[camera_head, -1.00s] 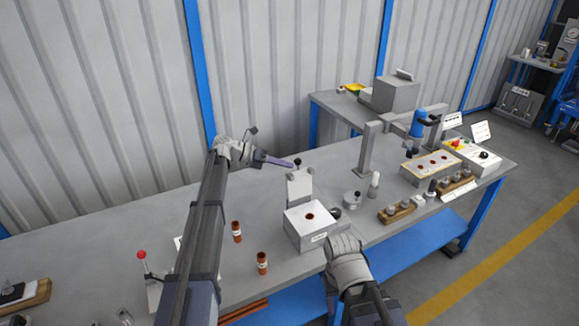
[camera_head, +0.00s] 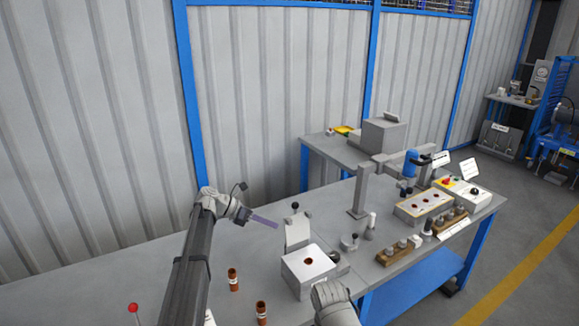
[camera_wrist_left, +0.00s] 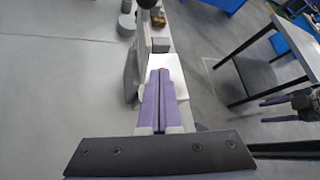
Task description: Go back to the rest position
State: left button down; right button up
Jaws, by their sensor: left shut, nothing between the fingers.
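My left gripper (camera_head: 264,220) is shut and empty, held above the workbench (camera_head: 110,272) to the left of the white box fixture. Its purple fingers lie together in the left wrist view (camera_wrist_left: 160,100). The white box fixture (camera_head: 307,277) has a round hole in its top and a raised plate behind it. My right arm shows at the bottom, beside the front right of the fixture, but its fingertips are not visible.
Two copper-coloured tubes (camera_head: 233,280) stand on the bench left of the fixture. A red-knobbed lever (camera_head: 134,309) is at the lower left. A blue-headed press (camera_head: 409,166), wooden blocks (camera_head: 398,251) and a control box (camera_head: 462,196) stand to the right. A corrugated wall rises behind.

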pick_arm(q)
jog(key=s+d+f+m+g+y, duration=0.25)
jog(key=s+d+f+m, duration=0.2)
jog(key=s+m, duration=0.35)
jog(key=s+d+f+m+g+y, duration=0.1)
jog(key=s+d+f+m+y, duration=0.2)
jog(key=s+d+m, duration=0.5)
jog(key=s+a+f+m+y, duration=0.1)
jog(key=s+a+m+y, duration=0.1)
jog(key=s+m+y, duration=0.2)
jog(key=s+a+f+m+y, duration=0.2)
jog(key=s+m, duration=0.8)
jog(key=s, duration=0.6)
jog(key=shift+s+t+y, duration=0.35)
jog(key=shift+t+y, duration=0.1)
jog(key=shift+y, duration=0.4)
